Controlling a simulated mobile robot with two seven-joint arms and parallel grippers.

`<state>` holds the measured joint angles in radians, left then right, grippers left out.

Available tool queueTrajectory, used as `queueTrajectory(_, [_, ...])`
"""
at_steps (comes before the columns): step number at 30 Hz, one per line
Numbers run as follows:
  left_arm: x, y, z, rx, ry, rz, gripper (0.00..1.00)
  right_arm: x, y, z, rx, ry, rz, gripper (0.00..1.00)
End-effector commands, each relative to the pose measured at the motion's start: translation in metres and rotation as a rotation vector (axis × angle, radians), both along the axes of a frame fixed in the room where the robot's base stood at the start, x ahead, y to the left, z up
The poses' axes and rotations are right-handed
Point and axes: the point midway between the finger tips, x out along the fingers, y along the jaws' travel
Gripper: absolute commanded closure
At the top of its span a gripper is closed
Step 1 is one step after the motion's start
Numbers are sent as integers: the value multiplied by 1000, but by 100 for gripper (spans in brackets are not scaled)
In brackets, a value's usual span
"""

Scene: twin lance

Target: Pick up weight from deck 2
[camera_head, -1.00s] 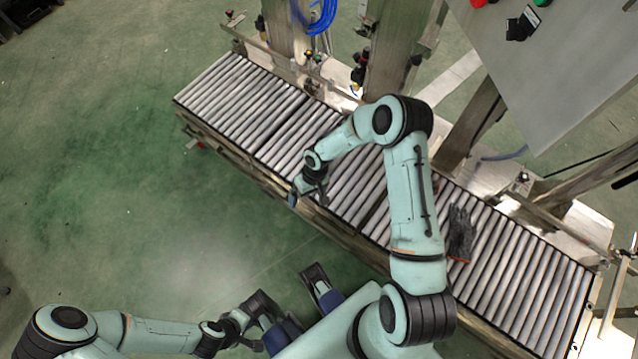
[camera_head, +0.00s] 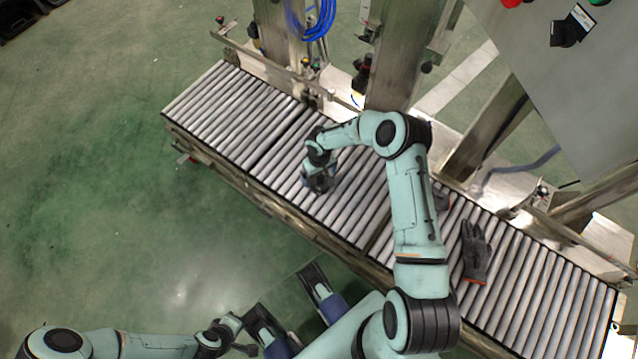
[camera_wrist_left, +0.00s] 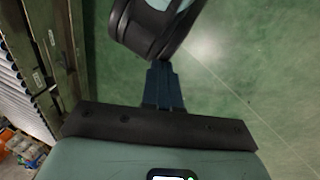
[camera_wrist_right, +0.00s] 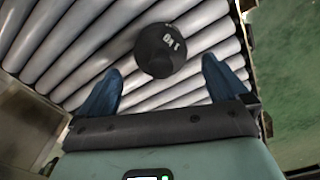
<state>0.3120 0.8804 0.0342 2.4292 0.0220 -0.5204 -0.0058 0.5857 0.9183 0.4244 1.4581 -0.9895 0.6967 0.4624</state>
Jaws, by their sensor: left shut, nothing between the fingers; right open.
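The weight (camera_wrist_right: 160,50) is a dark round piece with pale markings, seen in the right wrist view on the rollers. My right gripper (camera_wrist_right: 161,85) is open, with one blue finger on each side of the picture and the weight just beyond and between the fingertip directions. I see no grip on it. In the head view my right gripper (camera_head: 318,183) hangs over the middle of the roller conveyor (camera_head: 215,95), and it largely hides the weight there. My left gripper (camera_wrist_left: 163,85) is shut and empty, over the green floor away from the conveyor.
A dark grey glove (camera_head: 476,252) lies on the conveyor to the right, past my right arm. Metal posts (camera_head: 405,60) and a grey panel (camera_head: 575,75) stand along the far side. The green floor (camera_head: 90,170) at left is clear.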

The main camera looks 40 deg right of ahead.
Motion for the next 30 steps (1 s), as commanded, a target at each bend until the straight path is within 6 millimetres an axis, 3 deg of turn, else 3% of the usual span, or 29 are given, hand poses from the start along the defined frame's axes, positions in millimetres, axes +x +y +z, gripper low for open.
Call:
queueTrajectory(6, [13, 7, -11, 17, -33, 15, 100, -3, 2, -36, 2, 2, -1, 0])
queueTrajectory(16, [16, 8, -11, 20, -41, 17, 100, -3, 2, -40, 1, 0, -1, 0])
queueTrajectory(25, [15, 8, -12, 20, -40, 17, 100, -3, 2, -40, 1, 1, -1, 98])
queueTrajectory(30, [15, 8, -12, 20, -40, 17, 100, -2, 2, -39, 1, -3, 0, 100])
